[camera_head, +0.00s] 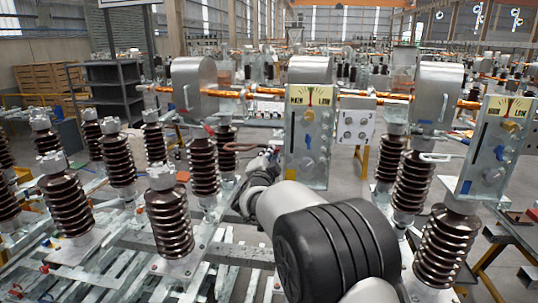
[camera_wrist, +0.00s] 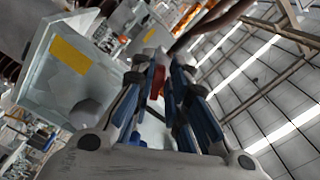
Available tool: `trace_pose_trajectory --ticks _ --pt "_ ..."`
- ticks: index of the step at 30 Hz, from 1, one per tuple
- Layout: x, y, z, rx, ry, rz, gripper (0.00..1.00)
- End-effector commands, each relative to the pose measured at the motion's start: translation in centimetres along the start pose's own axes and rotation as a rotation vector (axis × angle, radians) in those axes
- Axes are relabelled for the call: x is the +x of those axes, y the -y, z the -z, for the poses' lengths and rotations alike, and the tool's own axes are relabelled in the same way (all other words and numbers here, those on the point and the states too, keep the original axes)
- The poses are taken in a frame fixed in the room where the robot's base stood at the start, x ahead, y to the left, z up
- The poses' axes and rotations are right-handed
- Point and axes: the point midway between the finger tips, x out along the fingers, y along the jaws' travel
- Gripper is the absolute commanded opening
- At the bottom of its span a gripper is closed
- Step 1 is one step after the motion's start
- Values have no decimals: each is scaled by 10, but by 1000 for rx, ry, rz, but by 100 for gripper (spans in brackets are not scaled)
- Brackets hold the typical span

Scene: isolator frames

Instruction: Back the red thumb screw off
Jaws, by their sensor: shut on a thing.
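In the wrist view my gripper (camera_wrist: 160,66) has its two blue-and-grey fingers close together. A small red piece, which looks like the red thumb screw (camera_wrist: 158,82), shows between them, and my gripper is shut on it. The fingers cover most of it, so I cannot tell how far it sits in its seat. A grey metal box with a yellow label (camera_wrist: 70,56) is left of the fingers.
In the head view a panel with a red-and-yellow dial (camera_head: 310,150) stands just beyond my arm, with a similar panel (camera_head: 494,150) at right. Brown ribbed insulators (camera_head: 170,222) stand on the steel frame at left.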

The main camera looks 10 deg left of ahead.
Motion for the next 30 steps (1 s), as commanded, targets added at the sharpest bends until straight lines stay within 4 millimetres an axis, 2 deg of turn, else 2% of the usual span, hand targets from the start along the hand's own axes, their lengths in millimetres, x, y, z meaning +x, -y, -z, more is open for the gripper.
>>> trace_pose_trajectory --ticks 15,30 --pt "0 -5 1 -438 1 -1 0" --pt "0 -7 3 -602 -1 0 0"
